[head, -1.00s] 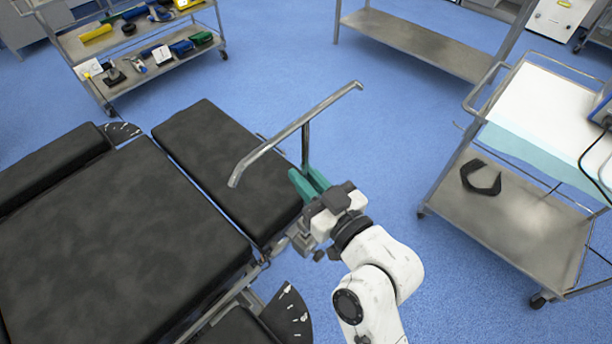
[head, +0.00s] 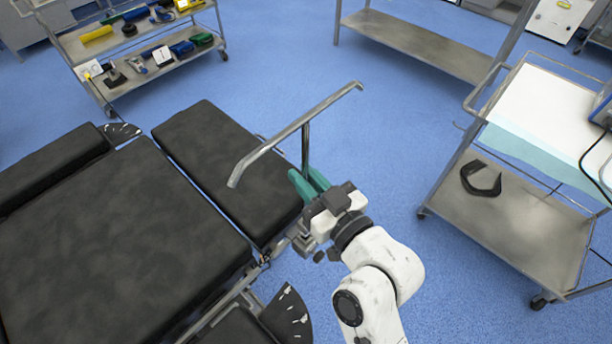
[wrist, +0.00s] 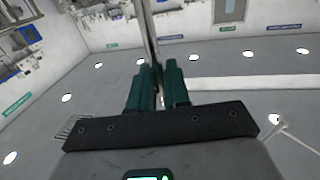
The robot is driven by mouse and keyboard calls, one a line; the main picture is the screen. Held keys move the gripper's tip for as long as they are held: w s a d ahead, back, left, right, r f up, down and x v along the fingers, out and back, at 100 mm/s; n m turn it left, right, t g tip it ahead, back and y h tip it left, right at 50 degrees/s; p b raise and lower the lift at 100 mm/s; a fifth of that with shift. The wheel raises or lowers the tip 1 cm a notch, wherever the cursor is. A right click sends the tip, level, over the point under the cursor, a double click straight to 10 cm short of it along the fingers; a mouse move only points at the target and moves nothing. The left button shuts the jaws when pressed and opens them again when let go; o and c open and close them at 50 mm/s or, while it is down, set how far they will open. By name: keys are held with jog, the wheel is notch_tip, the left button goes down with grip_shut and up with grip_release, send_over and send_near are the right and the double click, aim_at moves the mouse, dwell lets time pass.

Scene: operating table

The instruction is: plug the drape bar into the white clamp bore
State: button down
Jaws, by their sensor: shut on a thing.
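The drape bar (head: 290,137) is a grey metal T shape, its long crossbar slanting up to the right over the table's edge and the floor. Its post (head: 305,150) runs down into my gripper (head: 308,184), whose green fingers are shut on it. In the wrist view the post (wrist: 149,35) rises between the green fingers of my gripper (wrist: 155,88). The bar is held up at the right side of the black-padded operating table (head: 110,240). I cannot make out the white clamp or its bore in either view; the post's lower end is hidden by my gripper.
A steel trolley (head: 500,215) with a white top and a dark curved strap (head: 481,180) stands at the right. A tool cart (head: 150,75) stands at the back left, and a long steel shelf (head: 420,45) at the back. Blue floor between them is clear.

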jog(key=shift+f+b, duration=1.55)
jog(key=shift+f, duration=0.05)
jog(key=c, duration=1)
grip_release()
jog(key=shift+r, duration=0.1)
jog(key=b+v, duration=0.2)
jog(key=v, duration=0.8)
jog(key=shift+s+d, duration=0.25)
jog(key=shift+s, duration=0.05)
jog(key=s+d+f+m+g+h+p, duration=0.1)
jog(key=s+d+f+m+g+h, duration=0.2)
jog(key=d+f, duration=0.45)
jog(key=s+d+f+m+g+h+p, duration=0.1)
jog(key=s+d+f+g+h, duration=0.25)
jog(key=d+f+h, duration=0.35)
jog(key=s+d+f+m+g, duration=0.1)
jog(key=s+d+g, duration=0.1)
jog(key=s+d, duration=0.1)
jog(key=s+d+f+m+g+h, duration=0.1)
jog(key=s+d+f+m+g, duration=0.1)
jog(key=s+d, duration=0.1)
jog(key=s+d+f+m+g+h, duration=0.1)
jog(key=s+d+f+g, duration=0.1)
jog(key=s, duration=0.3)
jog(key=shift+s+d+m+p, duration=0.3)
jog(key=shift+s+d+p, duration=0.1)
jog(key=shift+d, duration=0.1)
